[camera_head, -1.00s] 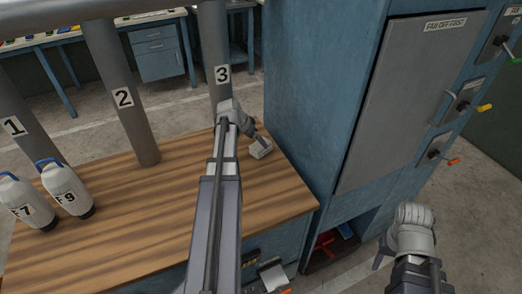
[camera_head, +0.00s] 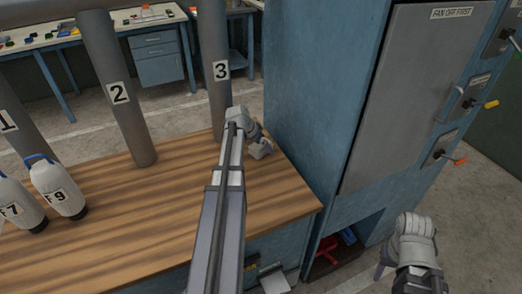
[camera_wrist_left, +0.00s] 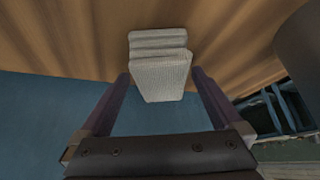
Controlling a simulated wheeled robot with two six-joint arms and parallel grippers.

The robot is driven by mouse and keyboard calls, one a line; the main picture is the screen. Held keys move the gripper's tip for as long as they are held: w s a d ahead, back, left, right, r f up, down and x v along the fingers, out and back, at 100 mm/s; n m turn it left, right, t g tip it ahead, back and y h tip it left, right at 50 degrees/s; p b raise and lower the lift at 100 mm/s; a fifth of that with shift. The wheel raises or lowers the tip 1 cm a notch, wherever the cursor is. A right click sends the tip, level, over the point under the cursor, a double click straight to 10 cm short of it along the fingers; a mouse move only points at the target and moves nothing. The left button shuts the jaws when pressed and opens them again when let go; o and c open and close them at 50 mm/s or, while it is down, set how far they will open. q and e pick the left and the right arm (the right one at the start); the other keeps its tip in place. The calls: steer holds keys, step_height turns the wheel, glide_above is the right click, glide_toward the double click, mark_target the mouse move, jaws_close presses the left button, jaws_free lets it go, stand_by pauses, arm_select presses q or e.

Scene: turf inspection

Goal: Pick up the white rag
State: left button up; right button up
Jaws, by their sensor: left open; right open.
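The white rag (camera_head: 263,150) is a small folded, ribbed cloth on the wooden bench top, near the bench's right end. My left gripper (camera_head: 257,139) is right at the rag and partly hides it. In the left wrist view the rag (camera_wrist_left: 160,72) is straight ahead between the tips of my open left gripper (camera_wrist_left: 162,78), one finger on either side. I cannot tell whether the fingers touch it. My right gripper (camera_head: 384,262) is open and empty at the lower right, away from the bench.
A wooden bench top (camera_head: 150,215) has clear room left of my left arm. Pipe 3 (camera_head: 216,95) stands just behind the rag, with pipe 2 (camera_head: 130,120) further left. Two white bottles (camera_head: 57,185) stand at the left. A tall blue cabinet (camera_head: 305,110) rises to the right.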

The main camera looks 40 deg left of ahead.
arm_select(q)
steer(key=c, duration=1.3)
steer(key=shift+r, duration=0.1)
step_height(320, 180, up, 10)
steer(key=p, duration=1)
